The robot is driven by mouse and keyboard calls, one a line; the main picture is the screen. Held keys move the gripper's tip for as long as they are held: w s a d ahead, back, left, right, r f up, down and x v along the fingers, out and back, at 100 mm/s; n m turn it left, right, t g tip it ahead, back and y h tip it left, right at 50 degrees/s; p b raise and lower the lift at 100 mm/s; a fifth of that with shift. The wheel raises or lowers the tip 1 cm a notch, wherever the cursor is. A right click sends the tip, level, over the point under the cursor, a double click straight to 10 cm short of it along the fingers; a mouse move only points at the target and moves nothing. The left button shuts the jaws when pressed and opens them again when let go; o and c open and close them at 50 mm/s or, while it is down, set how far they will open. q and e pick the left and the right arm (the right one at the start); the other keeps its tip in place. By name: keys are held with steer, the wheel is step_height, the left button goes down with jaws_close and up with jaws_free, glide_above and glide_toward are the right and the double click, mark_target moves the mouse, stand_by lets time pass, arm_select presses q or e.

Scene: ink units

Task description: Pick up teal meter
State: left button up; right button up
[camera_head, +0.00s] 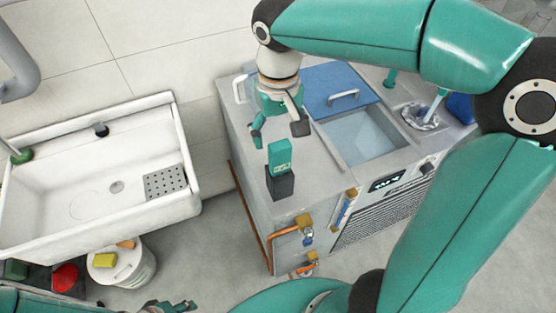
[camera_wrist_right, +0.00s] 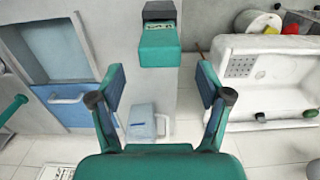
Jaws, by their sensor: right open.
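The teal meter (camera_head: 280,156) stands upright in a dark grey holder (camera_head: 280,184) on the near left corner of the steel unit's top. It also shows in the right wrist view (camera_wrist_right: 158,48), at the top centre, with the dark holder (camera_wrist_right: 159,10) beyond it. My right gripper (camera_head: 279,128) is above and just behind the meter in the head view. Its fingers are spread and empty, and in the right wrist view (camera_wrist_right: 160,98) the meter lies beyond the fingertips. My left gripper (camera_head: 172,306) is only partly visible at the bottom edge; its jaw state is unclear.
The steel unit (camera_head: 245,150) has an open basin (camera_head: 360,138) with a blue lid (camera_head: 335,85) behind it. A white sink (camera_head: 95,180) stands at left. A bucket (camera_head: 125,268) with a yellow sponge (camera_head: 105,260) is on the floor below it.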

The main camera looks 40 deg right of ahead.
mark_target(280, 154)
steer(key=f, duration=0.6)
steer(key=shift+s+a+p, duration=0.1)
steer(key=shift+s+p, duration=0.2)
steer(key=shift+s, duration=0.1)
steer(key=shift+f, duration=0.4)
steer(key=shift+c, duration=0.2)
steer(key=c, duration=1.2)
steer(key=shift+c, duration=0.2)
steer(key=shift+r, duration=0.2)
